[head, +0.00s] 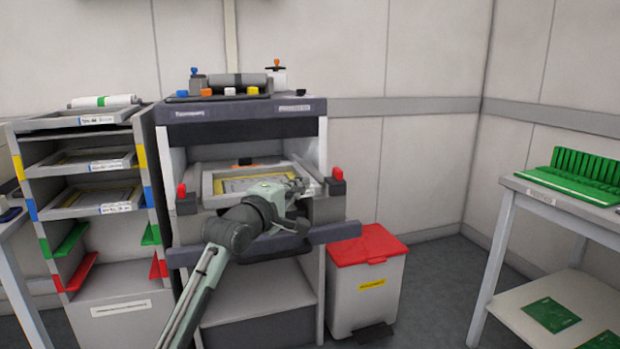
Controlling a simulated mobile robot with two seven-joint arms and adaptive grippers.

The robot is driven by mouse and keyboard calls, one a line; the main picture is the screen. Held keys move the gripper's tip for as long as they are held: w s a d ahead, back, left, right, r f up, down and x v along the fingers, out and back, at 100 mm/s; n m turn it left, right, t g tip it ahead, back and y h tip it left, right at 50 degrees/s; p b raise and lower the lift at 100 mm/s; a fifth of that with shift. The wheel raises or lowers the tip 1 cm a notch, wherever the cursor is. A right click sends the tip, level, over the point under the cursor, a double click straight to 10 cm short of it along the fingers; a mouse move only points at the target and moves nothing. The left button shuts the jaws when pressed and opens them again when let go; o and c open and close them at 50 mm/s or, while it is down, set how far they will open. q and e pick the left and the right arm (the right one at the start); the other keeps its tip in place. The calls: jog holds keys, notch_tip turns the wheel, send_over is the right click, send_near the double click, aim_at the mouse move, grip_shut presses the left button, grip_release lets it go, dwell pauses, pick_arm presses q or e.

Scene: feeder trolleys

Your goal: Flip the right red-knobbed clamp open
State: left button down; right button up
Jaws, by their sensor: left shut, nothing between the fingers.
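The right clamp (337,186) is a dark block with a red knob (337,173) on top, at the right front of the printer's opening. The left clamp (186,203), with its own red knob (181,191), sits at the opposite side. A framed stencil (222,185) lies in the opening between them. My left gripper (308,187) is shut and empty, just left of the right clamp, in front of the frame's right part. I cannot tell if it touches the clamp. My arm hides part of the frame and the front. My right gripper is not in view.
A dark bar (335,232) juts across the printer's front below the clamps. A red-lidded bin (366,275) stands to the right. A shelf rack (100,250) stands close on the left. A table with a green rack (580,175) is far right, with free floor before it.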

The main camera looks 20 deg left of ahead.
pick_arm(q)
jog(key=shift+s+a, duration=0.25)
jog(key=shift+s, duration=0.8)
jog(key=shift+s+a, duration=0.25)
jog(key=shift+s, duration=0.8)
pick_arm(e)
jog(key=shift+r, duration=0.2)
pick_arm(q)
jog(key=shift+s, duration=0.1)
